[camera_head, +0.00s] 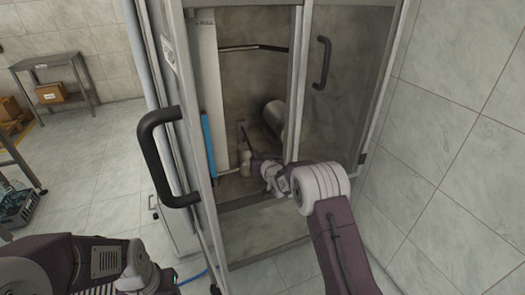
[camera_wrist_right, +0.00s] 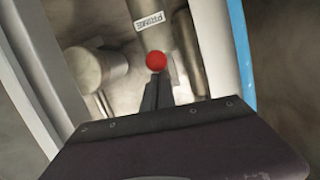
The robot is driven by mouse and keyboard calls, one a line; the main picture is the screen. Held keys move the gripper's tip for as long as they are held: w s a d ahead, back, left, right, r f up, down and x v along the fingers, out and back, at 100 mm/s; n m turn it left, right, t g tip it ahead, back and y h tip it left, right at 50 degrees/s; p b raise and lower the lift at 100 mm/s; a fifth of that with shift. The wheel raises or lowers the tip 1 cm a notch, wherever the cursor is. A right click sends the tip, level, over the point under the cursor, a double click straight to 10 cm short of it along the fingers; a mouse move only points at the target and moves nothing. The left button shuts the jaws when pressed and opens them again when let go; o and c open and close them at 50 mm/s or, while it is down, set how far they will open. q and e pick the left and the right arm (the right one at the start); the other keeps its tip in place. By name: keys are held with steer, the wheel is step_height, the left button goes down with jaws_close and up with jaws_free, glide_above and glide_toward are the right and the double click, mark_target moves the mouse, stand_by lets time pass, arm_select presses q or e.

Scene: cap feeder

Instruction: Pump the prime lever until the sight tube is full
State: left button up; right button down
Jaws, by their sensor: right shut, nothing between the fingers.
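The prime lever's red ball knob (camera_wrist_right: 156,61) shows in the right wrist view, just beyond my shut, empty fingertips (camera_wrist_right: 157,79). I cannot tell whether they touch it. Behind it is a pale cylinder with a PRIME label (camera_wrist_right: 149,20). In the head view my right gripper (camera_head: 252,156) reaches into the cabinet, and the knob cannot be made out. An upright blue strip (camera_head: 209,145), which looks like the sight tube, stands on the cabinet's left side; its fill level is unclear. My left arm is at the lower left, its fingers out of sight.
The glass-fronted cabinet has a black handle (camera_head: 165,157) on its near left frame and another handle (camera_head: 322,62) on the right pane. A grey cylinder (camera_head: 275,117) is inside. A tiled wall closes the right. Open floor (camera_head: 85,150) lies left.

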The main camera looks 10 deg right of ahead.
steer(key=r, duration=0.1)
steer(key=r+p, duration=0.2)
steer(key=r, duration=0.1)
steer(key=shift+w+r, duration=0.1)
steer(key=shift+w, duration=0.25)
arm_select(q)
steer(key=shift+d+r+b, duration=0.3)
steer(key=shift+r+b, duration=0.2)
steer(key=shift+b, duration=0.25)
arm_select(e)
steer(key=s+d+f, duration=0.1)
steer(key=s+f, duration=0.1)
steer(key=s, duration=0.7)
steer(key=shift+s+d, duration=0.4)
steer(key=shift+f, duration=0.1)
